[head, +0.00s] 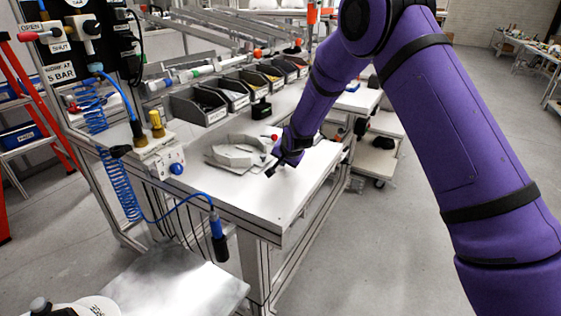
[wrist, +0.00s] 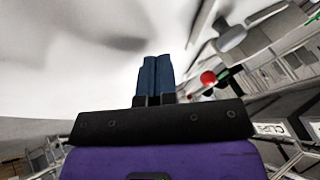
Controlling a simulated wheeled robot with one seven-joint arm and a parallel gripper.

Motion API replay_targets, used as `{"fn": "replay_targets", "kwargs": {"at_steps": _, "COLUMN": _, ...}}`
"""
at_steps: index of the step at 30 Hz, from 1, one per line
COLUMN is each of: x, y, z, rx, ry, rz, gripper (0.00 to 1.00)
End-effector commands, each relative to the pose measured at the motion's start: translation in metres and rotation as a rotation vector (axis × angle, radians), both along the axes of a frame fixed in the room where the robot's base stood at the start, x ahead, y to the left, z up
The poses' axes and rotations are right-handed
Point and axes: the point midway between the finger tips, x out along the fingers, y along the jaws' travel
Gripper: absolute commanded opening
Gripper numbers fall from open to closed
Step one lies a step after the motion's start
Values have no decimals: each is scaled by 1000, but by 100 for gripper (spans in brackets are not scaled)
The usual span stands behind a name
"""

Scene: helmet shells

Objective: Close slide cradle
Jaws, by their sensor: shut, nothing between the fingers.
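The slide cradle (head: 240,150) is a pale grey fixture with raised curved blocks on a flat plate, on the white workbench. A small red knob (head: 275,137) shows at its right side, beside my gripper. My gripper (head: 271,174) is low over the bench at the cradle's right front edge. I cannot tell whether it touches the cradle. In the wrist view the two blue fingers (wrist: 155,78) are together with nothing between them. The red knob (wrist: 208,78) appears there to the right of the fingers, with grey cradle parts (wrist: 232,35) beyond it. My wrist hides part of the cradle's right side.
Several grey bins (head: 200,106) line the back of the bench (head: 230,190). A valve block with a blue knob (head: 170,160) stands at the bench's left end. A blue coiled hose (head: 118,185) hangs there. The bench top in front of the cradle is clear.

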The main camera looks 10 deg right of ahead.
Motion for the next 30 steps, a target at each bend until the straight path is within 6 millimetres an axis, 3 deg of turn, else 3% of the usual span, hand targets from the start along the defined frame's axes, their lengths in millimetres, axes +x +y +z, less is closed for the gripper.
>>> {"fn": "replay_targets", "kwargs": {"at_steps": 15, "x": -45, "y": -14, "z": 61, "rx": -1, "ry": 1, "rz": -1, "gripper": 0}}
{"fn": "replay_targets", "kwargs": {"at_steps": 25, "x": -61, "y": -21, "z": 85, "rx": -5, "ry": 2, "rz": 2, "gripper": 0}}
{"fn": "replay_targets", "kwargs": {"at_steps": 30, "x": -79, "y": -39, "z": 125, "rx": -31, "ry": 5, "rz": 26, "gripper": 0}}
